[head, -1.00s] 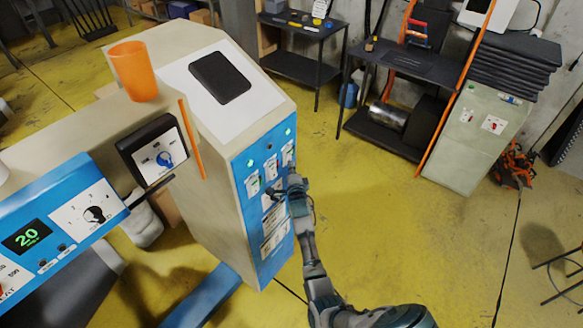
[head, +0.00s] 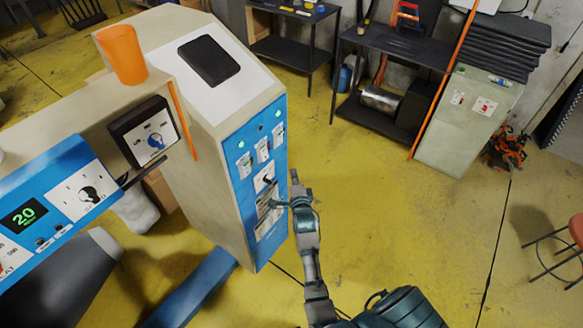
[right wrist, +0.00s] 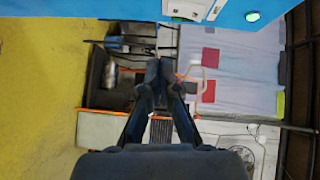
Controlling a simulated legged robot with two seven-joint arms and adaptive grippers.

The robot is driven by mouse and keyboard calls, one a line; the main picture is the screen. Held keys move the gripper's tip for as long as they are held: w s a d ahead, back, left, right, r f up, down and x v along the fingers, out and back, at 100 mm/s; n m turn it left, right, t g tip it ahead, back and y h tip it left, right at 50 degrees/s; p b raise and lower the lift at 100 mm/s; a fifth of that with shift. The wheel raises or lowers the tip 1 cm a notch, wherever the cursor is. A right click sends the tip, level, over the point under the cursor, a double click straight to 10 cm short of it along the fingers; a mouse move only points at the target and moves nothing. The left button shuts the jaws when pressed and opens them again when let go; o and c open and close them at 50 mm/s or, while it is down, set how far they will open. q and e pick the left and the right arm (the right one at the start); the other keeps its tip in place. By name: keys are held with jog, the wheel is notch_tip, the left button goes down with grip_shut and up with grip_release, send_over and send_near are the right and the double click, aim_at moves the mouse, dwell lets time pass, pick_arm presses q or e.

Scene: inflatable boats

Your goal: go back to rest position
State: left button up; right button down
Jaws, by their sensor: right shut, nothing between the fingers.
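My right gripper (head: 294,178) is in front of the right edge of the machine's blue control panel (head: 255,215), apart from its switches as far as I can tell. In the right wrist view the right gripper's dark fingers (right wrist: 159,75) are together with nothing between them. The blue panel's edge (right wrist: 215,12) runs along the top of that view. The panel carries three small switches in a row, green lights and a black dial (head: 264,178). My left gripper does not show in the head view.
An orange cup (head: 122,55) and a black pad (head: 209,60) sit on top of the machine. Dark shelves (head: 395,45) and a pale cabinet (head: 470,120) stand at the back. A red stool (head: 575,232) is at the right. The yellow floor (head: 400,220) between is clear.

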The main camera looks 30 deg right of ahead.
jog(key=shift+s+d+f, duration=0.1)
jog(key=shift+d+f, duration=0.2)
jog(key=shift+d, duration=0.1)
jog(key=shift+a+r, duration=0.1)
jog(key=shift+a, duration=0.05)
